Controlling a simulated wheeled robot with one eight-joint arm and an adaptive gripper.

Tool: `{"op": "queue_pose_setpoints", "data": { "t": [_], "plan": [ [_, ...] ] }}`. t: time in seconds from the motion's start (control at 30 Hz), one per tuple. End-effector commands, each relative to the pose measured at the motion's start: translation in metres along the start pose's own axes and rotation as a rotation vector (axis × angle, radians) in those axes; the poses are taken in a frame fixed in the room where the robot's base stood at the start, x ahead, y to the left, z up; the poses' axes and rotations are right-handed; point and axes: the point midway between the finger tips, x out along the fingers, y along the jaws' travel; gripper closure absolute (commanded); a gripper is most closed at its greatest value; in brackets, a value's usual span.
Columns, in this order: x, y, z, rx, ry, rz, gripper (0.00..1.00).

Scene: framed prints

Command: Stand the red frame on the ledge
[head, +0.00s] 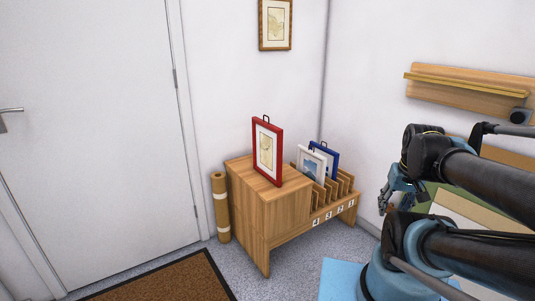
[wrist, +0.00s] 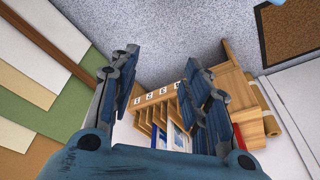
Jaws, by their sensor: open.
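The red frame (head: 267,151), with a pale mat, a print and a black loop on top, stands upright on the wooden cabinet top (head: 243,169) in the head view. A thin red strip of it (wrist: 238,136) shows in the wrist view, mostly hidden behind a finger. The wooden ledge (head: 465,83) is on the right wall, with its shelf empty where visible. My gripper (head: 384,203) is open and empty, to the right of the cabinet and below the ledge. In the wrist view my gripper (wrist: 163,65) has its fingers apart with the slotted rack beyond them.
A white frame (head: 311,164) and a blue frame (head: 325,155) stand in the numbered slotted rack (head: 333,207). A brown roll (head: 220,207) leans left of the cabinet. Coloured boards (wrist: 45,85) lie at the wrist view's left. A doormat (head: 165,281) lies before the door.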

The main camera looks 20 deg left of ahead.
Motion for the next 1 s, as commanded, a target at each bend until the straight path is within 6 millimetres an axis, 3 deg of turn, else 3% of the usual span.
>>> {"op": "queue_pose_setpoints", "data": {
  "t": [0.27,0.6,1.0],
  "plan": [
    [-0.017,-0.059,-0.097,-0.206,0.186,-0.138,0.57],
    [-0.038,-0.158,-0.209,-0.422,0.442,-0.302,0.57],
    [-0.056,-0.290,-0.309,-0.585,0.737,-0.459,0.57]
  ]
}}
